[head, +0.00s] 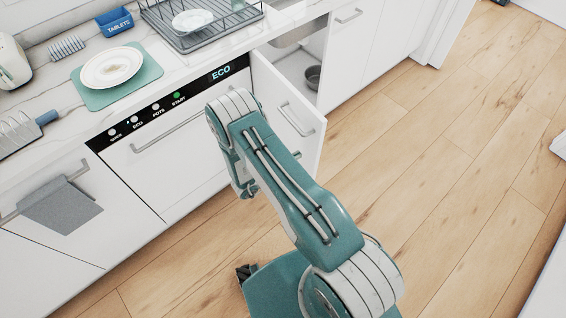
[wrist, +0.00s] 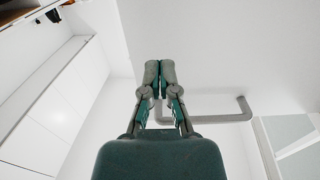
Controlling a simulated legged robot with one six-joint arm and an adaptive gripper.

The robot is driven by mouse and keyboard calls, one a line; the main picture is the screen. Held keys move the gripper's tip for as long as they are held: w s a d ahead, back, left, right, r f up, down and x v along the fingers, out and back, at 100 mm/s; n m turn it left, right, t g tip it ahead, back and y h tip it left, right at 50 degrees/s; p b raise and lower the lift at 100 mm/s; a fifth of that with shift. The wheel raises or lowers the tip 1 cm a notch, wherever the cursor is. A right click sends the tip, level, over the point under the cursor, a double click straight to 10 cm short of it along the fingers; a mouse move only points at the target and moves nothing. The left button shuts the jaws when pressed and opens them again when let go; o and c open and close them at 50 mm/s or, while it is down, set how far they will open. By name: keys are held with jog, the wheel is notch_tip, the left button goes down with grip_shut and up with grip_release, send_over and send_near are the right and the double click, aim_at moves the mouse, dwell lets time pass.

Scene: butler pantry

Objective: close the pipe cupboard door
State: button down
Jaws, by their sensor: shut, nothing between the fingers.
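The pipe cupboard door (head: 312,138) is a white panel standing open under the sink, swung out from the counter front. Its outer face, with a grey bar handle (head: 294,119), is toward my arm. In the wrist view the white door panel (wrist: 225,45) and its handle (wrist: 215,118) are just past my gripper (wrist: 160,68). The fingers are shut and empty, beside the handle and not around it. I cannot tell whether the fingertips touch the panel.
The open cupboard shows a dark pot (head: 313,77) inside. A dishwasher (head: 165,160) with a black control strip is left of the door. A grey towel (head: 62,205) hangs farther left. A dish rack (head: 200,22) stands on the counter. The wooden floor (head: 440,150) at right is clear.

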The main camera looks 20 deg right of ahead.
aim_at(310, 149)
jog(key=shift+x, duration=1.8)
jog(key=shift+d, duration=0.1)
